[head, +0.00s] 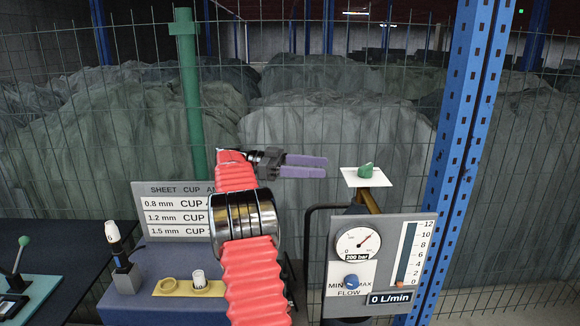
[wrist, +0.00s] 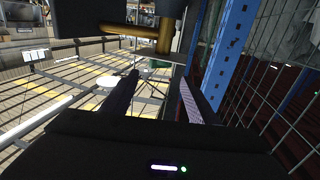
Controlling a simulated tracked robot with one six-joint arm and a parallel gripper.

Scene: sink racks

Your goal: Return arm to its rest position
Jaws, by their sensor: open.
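My gripper (head: 326,166) is in the middle of the head view at the end of my red-sleeved arm. Its purple fingers point right, toward a white square plate with a green lump on it, and stay apart from both. In the wrist view my gripper (wrist: 160,88) has its two dark fingers spread, with nothing held between them.
The white plate (head: 350,179) bears a green lump (head: 366,170). A gauge panel (head: 378,290) stands below it, beside a blue perforated post (head: 465,140). A wire fence and green post (head: 188,90) stand behind. A sheet-cup sign (head: 178,222) and bench (head: 150,300) are at left.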

